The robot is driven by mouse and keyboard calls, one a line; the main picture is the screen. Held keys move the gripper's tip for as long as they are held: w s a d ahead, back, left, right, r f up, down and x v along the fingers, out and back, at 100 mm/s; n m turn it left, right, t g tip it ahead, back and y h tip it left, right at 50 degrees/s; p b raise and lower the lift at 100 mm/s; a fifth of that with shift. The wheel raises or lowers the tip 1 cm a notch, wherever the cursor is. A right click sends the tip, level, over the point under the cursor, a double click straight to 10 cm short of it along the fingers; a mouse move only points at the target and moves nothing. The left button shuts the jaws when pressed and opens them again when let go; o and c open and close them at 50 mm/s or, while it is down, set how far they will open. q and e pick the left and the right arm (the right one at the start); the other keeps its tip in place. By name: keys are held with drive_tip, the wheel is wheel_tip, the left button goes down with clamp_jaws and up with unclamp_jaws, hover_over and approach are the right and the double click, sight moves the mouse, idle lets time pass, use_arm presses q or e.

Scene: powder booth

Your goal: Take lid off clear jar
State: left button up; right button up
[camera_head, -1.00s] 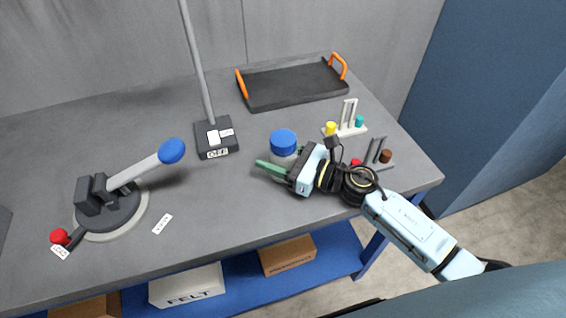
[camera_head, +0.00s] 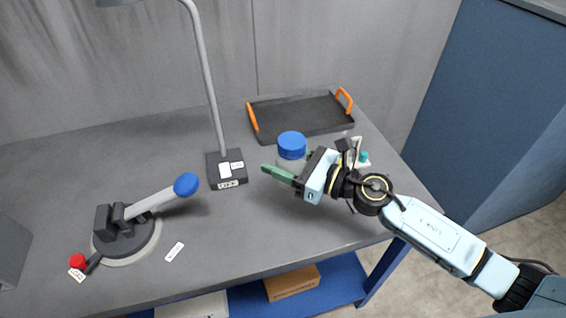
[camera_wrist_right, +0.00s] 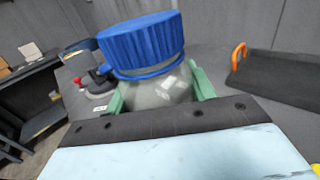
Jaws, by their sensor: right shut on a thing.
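The clear jar (camera_head: 288,161) has a ribbed blue lid (camera_head: 292,143) seated on its top. In the right wrist view the jar's glassy body (camera_wrist_right: 160,90) stands between green fingers, with the blue lid (camera_wrist_right: 142,42) above them, slightly tilted in the picture. My right gripper (camera_head: 290,167) is shut on the jar's body, below the lid. The jar's bottom is hidden by the gripper, so its clearance from the table cannot be seen directly. My left gripper is not in view.
A black tray (camera_head: 300,117) with orange handles lies behind. A lamp base (camera_head: 227,176) with a tall post is left of the jar. A blue-knobbed lever (camera_head: 160,203) stands on the left. My arm partly hides a small stand with a teal cap (camera_head: 363,157). The front-middle table (camera_head: 245,220) is clear.

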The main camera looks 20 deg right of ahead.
drive_tip(key=o, duration=0.6)
drive_tip(key=c, duration=0.8)
drive_tip(key=shift+r, duration=0.15)
